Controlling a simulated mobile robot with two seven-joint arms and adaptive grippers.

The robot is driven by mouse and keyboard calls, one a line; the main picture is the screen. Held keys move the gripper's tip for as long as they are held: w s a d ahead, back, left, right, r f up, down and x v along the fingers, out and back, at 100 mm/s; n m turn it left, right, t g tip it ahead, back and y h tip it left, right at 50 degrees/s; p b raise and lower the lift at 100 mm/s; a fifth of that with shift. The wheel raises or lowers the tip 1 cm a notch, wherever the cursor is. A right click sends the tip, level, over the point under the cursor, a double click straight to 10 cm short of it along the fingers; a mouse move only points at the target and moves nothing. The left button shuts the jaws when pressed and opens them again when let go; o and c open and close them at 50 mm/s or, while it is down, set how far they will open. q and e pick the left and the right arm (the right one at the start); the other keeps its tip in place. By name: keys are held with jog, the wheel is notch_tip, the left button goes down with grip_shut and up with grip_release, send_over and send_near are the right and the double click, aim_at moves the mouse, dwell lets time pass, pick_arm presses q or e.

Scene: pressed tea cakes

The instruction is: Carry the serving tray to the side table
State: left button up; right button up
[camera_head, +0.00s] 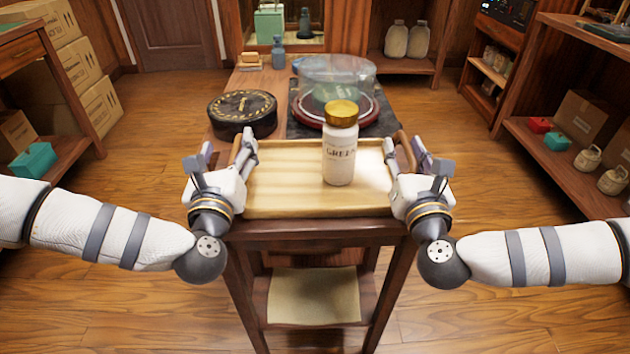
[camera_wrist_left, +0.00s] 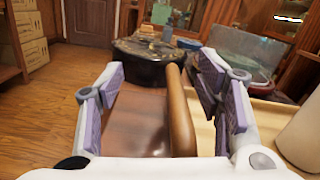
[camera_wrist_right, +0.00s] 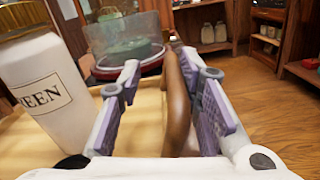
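The serving tray (camera_head: 285,200) is pale wood with raised brown handles at its left and right ends. It rests on the near end of a dark wooden table (camera_head: 310,228). A white jar (camera_head: 341,162) with a gold lid and a "GREEN" label stands upright on it. My left gripper (camera_head: 223,156) is open, with the left handle (camera_wrist_left: 180,115) between its fingers, apart from both pads. My right gripper (camera_head: 408,156) is open around the right handle (camera_wrist_right: 177,100); its pads do not appear to press on it. I cannot tell which furniture is the side table.
Behind the tray stand a round black tin (camera_head: 242,112) and a glass dome (camera_head: 340,88) over a green item. Shelves with boxes and jars line the right (camera_head: 580,150). Cardboard boxes (camera_head: 80,65) stack at the left. The floor on both sides is clear.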

jog(key=shift+a+r, duration=0.1)
pick_arm(q)
jog(key=s, duration=1.2)
jog(key=shift+d+f, duration=0.35)
jog(key=shift+f, duration=0.05)
pick_arm(e)
jog(key=o, duration=0.8)
jog(key=shift+s, duration=0.1)
jog(key=s, duration=1.2)
jog(key=shift+d+f, duration=0.4)
jog(key=shift+w, duration=0.1)
